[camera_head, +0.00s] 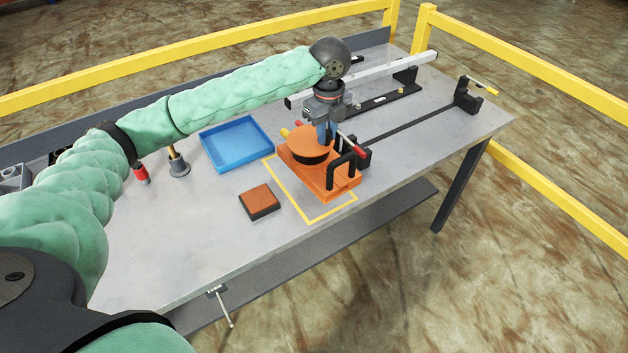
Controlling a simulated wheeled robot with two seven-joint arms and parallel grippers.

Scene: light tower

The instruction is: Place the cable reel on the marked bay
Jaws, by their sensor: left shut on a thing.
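The cable reel (308,141) looks like an orange block with a round orange drum top, a dark band under it and a black handle at its right. My left gripper (326,138) points down at the reel's top and is shut on it; the fingertips are partly hidden. The marked bay (289,198) is a yellow outline on the table. The reel overlaps the outline's back and right part, and its front left part is bare. I cannot tell whether the reel touches the table. My right gripper is not in view.
A blue tray (236,143) stands left of the bay. A brown-topped dark block (260,202) lies just left of the outline. A clamp rail (415,123) with a red handle lies close at the right. Yellow railings (527,62) run behind and at the right.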

